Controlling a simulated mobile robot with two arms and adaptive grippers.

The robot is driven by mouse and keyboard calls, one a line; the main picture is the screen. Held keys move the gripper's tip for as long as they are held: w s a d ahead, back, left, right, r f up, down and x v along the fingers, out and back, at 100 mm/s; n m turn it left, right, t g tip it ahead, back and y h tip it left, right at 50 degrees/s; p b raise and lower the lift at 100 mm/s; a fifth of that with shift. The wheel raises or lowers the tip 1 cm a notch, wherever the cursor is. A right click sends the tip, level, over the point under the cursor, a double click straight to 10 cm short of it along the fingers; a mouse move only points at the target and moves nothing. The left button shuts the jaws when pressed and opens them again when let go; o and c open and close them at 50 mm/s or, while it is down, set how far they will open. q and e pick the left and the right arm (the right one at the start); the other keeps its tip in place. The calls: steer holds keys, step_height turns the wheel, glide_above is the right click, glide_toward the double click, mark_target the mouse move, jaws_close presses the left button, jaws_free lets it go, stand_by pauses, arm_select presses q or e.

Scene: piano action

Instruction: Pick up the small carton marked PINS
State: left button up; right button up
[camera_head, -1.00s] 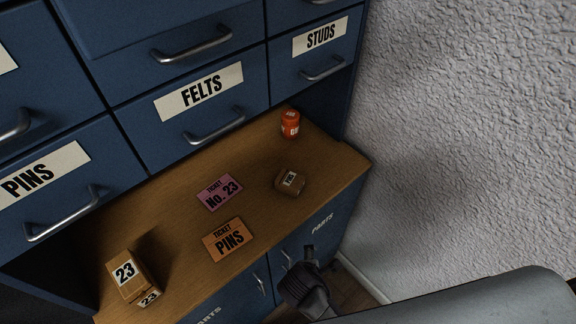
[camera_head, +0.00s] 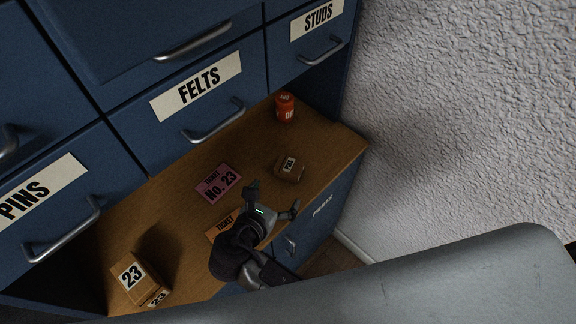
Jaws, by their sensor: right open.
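The small brown carton marked PINS (camera_head: 289,168) sits on the right part of the wooden counter, its white label facing up. My right gripper (camera_head: 272,194) is open and empty, its two fingers spread, in front of the carton and apart from it in the picture. It partly covers the orange PINS ticket (camera_head: 220,229), of which only the word TICKET shows. My left gripper is not in view.
A larger carton marked 23 (camera_head: 139,281) stands at the front left, and an orange-red jar (camera_head: 285,106) at the back. Blue drawers with handles (camera_head: 215,122) rise behind the counter (camera_head: 190,238). A rough wall (camera_head: 450,130) is at right.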

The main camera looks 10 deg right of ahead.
mark_target(289, 166)
steer(key=shift+w+a+r+n+t, duration=0.35)
steer(key=shift+a+r+n+t, duration=0.1)
steer(key=shift+r+n, duration=0.1)
steer(key=shift+w+d, duration=0.1)
steer(key=shift+w, duration=0.2)
steer(key=p+x, duration=0.1)
steer(key=x, duration=0.6)
steer(key=shift+w+d, duration=0.25)
steer(key=shift+d, duration=0.05)
steer(key=p+x, duration=0.1)
steer(key=x, duration=0.4)
steer(key=shift+s+d+f, duration=0.1)
steer(key=shift+s+f, duration=0.05)
steer(key=shift+s, duration=0.05)
steer(key=shift+w+f, duration=0.15)
steer(key=shift+w, duration=0.05)
steer(key=shift+s, duration=0.1)
steer(key=c, duration=1.2)
